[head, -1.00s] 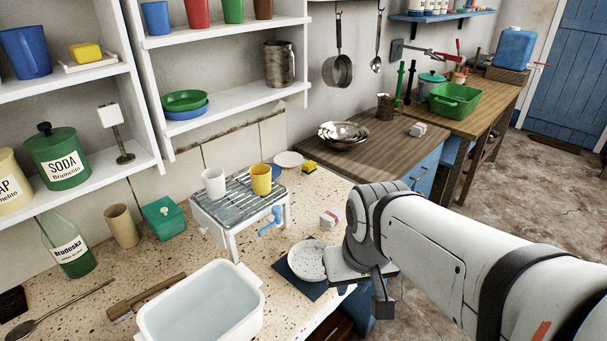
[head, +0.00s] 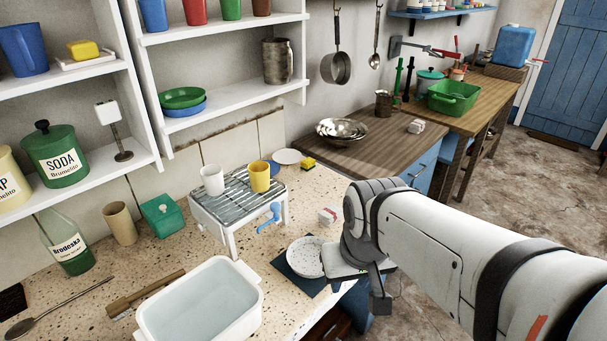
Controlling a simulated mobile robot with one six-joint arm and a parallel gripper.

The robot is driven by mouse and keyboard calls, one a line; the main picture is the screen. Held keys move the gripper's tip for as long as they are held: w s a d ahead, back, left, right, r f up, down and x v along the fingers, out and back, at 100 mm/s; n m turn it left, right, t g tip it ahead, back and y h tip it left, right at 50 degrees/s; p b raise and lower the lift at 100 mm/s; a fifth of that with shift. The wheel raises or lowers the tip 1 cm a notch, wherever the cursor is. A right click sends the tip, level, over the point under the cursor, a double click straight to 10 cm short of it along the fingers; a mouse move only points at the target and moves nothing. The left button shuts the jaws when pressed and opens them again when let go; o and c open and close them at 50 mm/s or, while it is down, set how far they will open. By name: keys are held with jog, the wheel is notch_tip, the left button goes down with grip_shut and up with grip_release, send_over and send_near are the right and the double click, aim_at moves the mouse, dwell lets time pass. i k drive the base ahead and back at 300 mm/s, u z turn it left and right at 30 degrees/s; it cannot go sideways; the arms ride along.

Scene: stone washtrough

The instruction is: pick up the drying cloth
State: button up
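A dark blue flat square (head: 303,287), which looks like a cloth, lies on the speckled counter near its front edge. A speckled white plate (head: 306,257) rests on it and covers much of it. I cannot tell for sure that this is the drying cloth. My gripper (head: 378,298) points down just right of the plate, near the counter's front edge. My own arm partly hides it, and its finger opening cannot be made out. Nothing is clearly seen in it.
A white basin (head: 200,305) stands at the front left. A metal draining rack (head: 233,200) holds a white mug (head: 213,181) and a yellow mug (head: 260,178). A wooden worktop (head: 370,150) is beyond.

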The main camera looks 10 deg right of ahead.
aim_at(333, 212)
jog(key=u, duration=0.95)
jog(key=k, duration=0.1)
jog(key=u, duration=2.8)
jog(key=k, duration=1.75)
jog(key=z, duration=2.05)
jog(key=i, duration=0.5)
jog(key=u, duration=0.05)
